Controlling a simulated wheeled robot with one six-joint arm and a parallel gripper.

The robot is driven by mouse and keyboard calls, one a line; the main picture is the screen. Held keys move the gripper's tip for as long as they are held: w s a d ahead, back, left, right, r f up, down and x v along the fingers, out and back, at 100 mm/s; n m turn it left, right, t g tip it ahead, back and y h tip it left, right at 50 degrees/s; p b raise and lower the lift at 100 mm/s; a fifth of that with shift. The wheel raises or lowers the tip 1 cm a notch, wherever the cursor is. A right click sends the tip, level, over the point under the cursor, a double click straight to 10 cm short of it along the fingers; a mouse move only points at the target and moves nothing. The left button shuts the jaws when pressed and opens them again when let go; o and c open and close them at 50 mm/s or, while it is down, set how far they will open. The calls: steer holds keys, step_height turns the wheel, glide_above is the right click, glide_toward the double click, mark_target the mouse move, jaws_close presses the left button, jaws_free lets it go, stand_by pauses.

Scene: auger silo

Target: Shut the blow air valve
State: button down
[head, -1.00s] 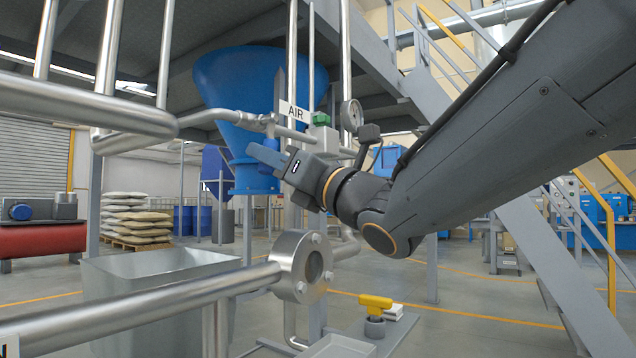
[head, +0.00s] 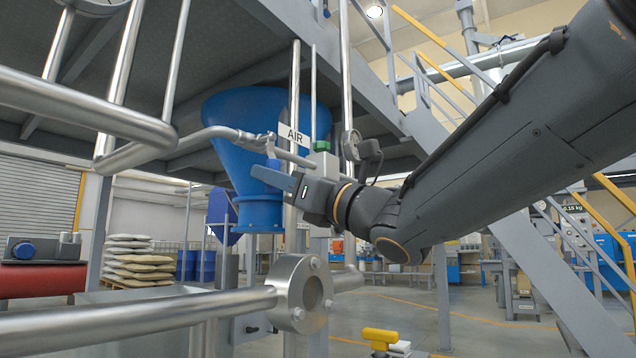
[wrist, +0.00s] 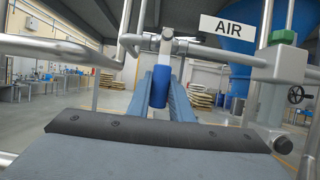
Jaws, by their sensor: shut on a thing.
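The blow air valve (head: 271,141) sits on a thin steel pipe beside a white AIR sign (head: 293,135). Its blue lever grip (wrist: 160,87) hangs down below the pipe, crosswise to it, in the wrist view. A bit of the blue grip (head: 273,163) shows above my fingers in the head view. My gripper (head: 268,178) reaches in from the right, just below the pipe. In the wrist view my gripper (wrist: 161,92) has one blue finger on each side of the grip and is shut on it. The fingers partly hide the grip's lower end.
A thick steel pipe (head: 80,108) is at left, and a flanged pipe (head: 298,296) lies below. A blue hopper (head: 235,125) is behind.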

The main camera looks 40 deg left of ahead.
steer(key=shift+r, duration=0.15)
steer(key=c, duration=1.6)
jaws_free()
steer(key=shift+w, duration=0.1)
steer(key=v, duration=0.8)
steer(key=shift+a+p, duration=0.1)
steer(key=shift+p, duration=0.3)
